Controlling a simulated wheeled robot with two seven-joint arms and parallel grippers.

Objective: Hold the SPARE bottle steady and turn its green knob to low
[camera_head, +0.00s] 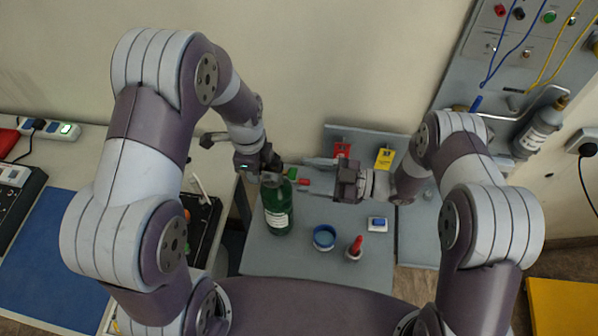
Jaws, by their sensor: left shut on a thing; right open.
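A green bottle (277,203) with a pale label stands upright on the grey bench; the label is too small to read. My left gripper (272,179) is shut on its upper part from the left. A small green piece (292,173), which looks like the knob, shows at the bottle's top. My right gripper (306,173) comes in from the right, open, with its fingertips close to the green piece. I cannot tell whether they touch it. The knob's setting is too small to read.
On the grey bench (300,258) are a blue ring-shaped cup (324,237), a red-topped item (355,246) and a white-and-blue block (377,223). Red (342,150) and yellow (385,158) tags stand behind. A grey bottle (541,128) is by the wall panel at right.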

